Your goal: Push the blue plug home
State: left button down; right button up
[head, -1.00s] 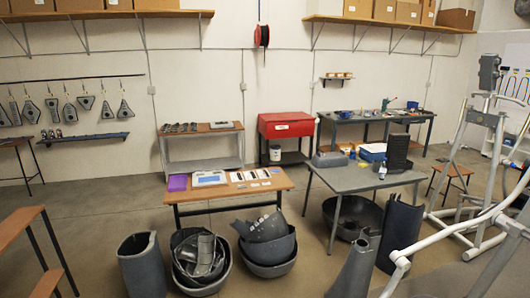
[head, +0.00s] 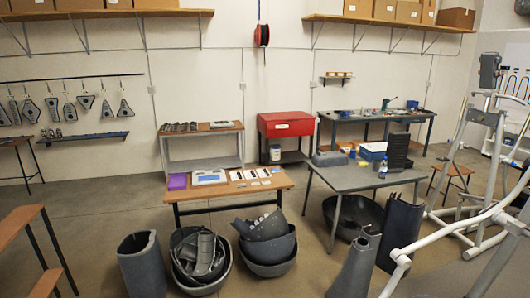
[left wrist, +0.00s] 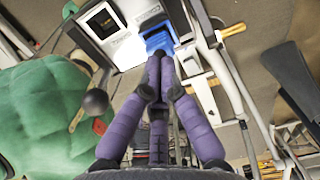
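In the left wrist view, a blue plug (left wrist: 158,39) sits at the top middle, at the edge of a white and grey unit with a dark screen (left wrist: 103,20). My left gripper (left wrist: 158,75) has purple fingers that come together with their tips just below the blue plug. The fingers look shut, with nothing seen between them. The tips are close to the plug; I cannot tell whether they touch it. How deep the plug sits is not clear. Neither gripper shows in the head view, and I do not pick out the plug there.
A green bulky shape (left wrist: 45,115) fills the left of the wrist view, and grey machine bars (left wrist: 225,60) run on the right. In the head view, a grey table (head: 365,178), a wooden table (head: 230,187) and grey tubs (head: 268,245) stand on the floor beside a white tubular frame (head: 440,235).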

pick_arm(q)
jog(key=shift+r+p, duration=2.9)
jog(key=shift+r, duration=0.6)
